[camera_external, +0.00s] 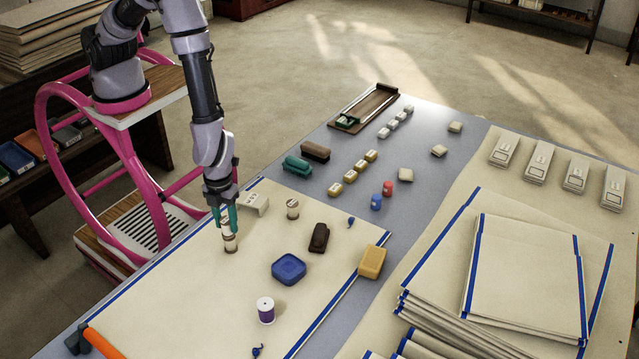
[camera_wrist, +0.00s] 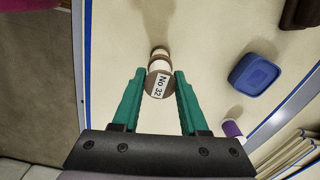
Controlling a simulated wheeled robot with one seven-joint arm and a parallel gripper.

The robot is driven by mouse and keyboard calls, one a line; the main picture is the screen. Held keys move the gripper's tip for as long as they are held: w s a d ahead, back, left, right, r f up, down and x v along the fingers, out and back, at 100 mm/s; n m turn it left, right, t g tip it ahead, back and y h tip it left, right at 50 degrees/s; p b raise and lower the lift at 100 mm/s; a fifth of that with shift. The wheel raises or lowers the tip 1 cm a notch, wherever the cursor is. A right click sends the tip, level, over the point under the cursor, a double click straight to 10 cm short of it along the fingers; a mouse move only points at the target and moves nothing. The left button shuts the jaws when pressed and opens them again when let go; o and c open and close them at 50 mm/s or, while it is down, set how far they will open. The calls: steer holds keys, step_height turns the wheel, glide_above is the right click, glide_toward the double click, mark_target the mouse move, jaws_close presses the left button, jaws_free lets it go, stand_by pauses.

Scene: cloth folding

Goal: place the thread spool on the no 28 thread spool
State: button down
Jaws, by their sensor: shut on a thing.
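My gripper (camera_external: 229,229) is shut on a thread spool marked No 32 (camera_wrist: 158,84), seen end-on between the green fingers in the wrist view. A tan and white spool (camera_wrist: 160,57) shows just past it, partly hidden by the held spool. In the external view, a pale spool (camera_external: 230,244) is at and below my fingertips, over the cream cloth. I cannot tell whether the two spools touch. Another pale spool (camera_external: 293,209) stands upright to the right of my gripper. No label reading No 28 is legible.
A white bracket-like block (camera_external: 256,203) is close to the right of my gripper. A dark brown brush (camera_external: 319,238), a blue box (camera_external: 289,269) and a purple spool (camera_external: 265,310) stand on the cloth further right and nearer the camera. Cloth left of my gripper is bare.

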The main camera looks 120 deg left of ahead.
steer(key=shift+f, duration=0.2)
steer(key=shift+c, duration=2.2)
jaws_free()
